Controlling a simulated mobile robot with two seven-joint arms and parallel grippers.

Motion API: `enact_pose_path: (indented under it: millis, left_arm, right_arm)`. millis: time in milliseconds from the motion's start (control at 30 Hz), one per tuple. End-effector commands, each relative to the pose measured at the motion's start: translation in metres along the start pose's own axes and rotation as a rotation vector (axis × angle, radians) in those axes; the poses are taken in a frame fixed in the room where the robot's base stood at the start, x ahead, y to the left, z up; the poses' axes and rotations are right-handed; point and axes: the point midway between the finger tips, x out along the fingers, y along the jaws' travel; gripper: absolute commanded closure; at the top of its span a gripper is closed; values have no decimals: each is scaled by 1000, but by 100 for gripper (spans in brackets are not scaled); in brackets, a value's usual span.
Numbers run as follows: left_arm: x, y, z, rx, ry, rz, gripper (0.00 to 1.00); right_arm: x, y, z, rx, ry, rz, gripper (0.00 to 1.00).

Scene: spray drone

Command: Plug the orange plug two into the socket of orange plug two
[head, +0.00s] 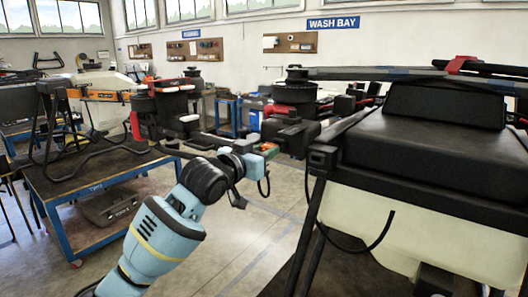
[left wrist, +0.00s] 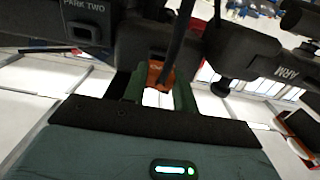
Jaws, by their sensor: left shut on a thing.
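My left gripper (head: 268,150) reaches up to the drone's arm in the middle of the head view. In the left wrist view its two green fingers (left wrist: 160,92) are shut on the orange plug two (left wrist: 157,74), with a dark cable running up from it. In the head view a small orange spot at the fingertips (head: 271,146) seems to be this plug. The plug is close to the dark drone arm; whether it touches cannot be told. The socket of orange plug two cannot be made out. My right gripper is not in view.
A block labelled PARK TWO (left wrist: 88,22) and a dark part labelled ARM (left wrist: 245,50) flank the plug. The drone's white tank (head: 430,205) fills the right. A blue-framed cart (head: 100,180) stands left. Loose cable hangs below the gripper. Floor between is clear.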

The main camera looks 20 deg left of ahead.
Motion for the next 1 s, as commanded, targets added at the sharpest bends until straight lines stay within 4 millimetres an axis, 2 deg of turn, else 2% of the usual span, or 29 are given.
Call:
enact_pose_path:
  millis: [433, 1000]
  left_arm:
    - [1, 0, 0, 0, 0, 0, 100]
    - [13, 0, 0, 0, 0, 0, 100]
  right_arm:
    - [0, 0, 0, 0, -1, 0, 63]
    - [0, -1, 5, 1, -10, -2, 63]
